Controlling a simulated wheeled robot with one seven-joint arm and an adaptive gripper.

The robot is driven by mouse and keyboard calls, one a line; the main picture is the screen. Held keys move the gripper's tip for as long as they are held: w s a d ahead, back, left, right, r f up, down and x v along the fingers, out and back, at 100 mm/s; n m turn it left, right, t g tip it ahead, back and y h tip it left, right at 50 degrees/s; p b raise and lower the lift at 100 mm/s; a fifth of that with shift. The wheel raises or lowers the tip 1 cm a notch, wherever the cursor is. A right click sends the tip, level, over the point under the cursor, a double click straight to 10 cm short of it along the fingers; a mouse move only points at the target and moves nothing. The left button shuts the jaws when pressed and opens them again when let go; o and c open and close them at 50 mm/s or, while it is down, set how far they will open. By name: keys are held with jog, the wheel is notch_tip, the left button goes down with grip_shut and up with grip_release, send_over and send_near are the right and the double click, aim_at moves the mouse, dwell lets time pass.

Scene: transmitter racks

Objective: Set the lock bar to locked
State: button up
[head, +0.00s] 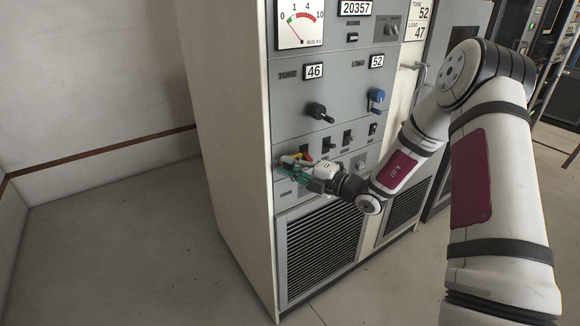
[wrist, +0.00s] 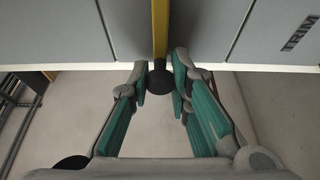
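The lock bar shows in the wrist view as a yellow bar (wrist: 160,28) with a black ball knob (wrist: 160,80) at its end. In the head view a small yellow part (head: 293,158) shows at the lower left of the cabinet front, partly hidden by my gripper (head: 287,167). In the wrist view my gripper (wrist: 160,84) has its two teal fingers on either side of the knob. A gap shows at the left finger. The right finger is very close to the knob, and I cannot tell whether it touches. The bar's lock state cannot be read.
The grey cabinet front carries a black knob (head: 319,112) and a blue knob (head: 376,95) above my gripper, with small switches beside it. A red part (head: 306,155) is close to the yellow one. A vent grille (head: 325,243) is below. Floor at the left is clear.

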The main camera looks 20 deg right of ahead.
grip_shut()
jog(key=shift+w+d, duration=0.25)
jog(key=shift+d, duration=0.45)
jog(key=shift+w+d, duration=0.2)
jog(key=shift+d, duration=0.5)
jog(key=shift+w+d, duration=0.25)
jog(key=shift+d, duration=0.45)
jog(key=o, duration=0.9)
grip_release()
jog(key=shift+d, duration=0.1)
jog(key=shift+c, duration=0.2)
jog(key=v, duration=1.2)
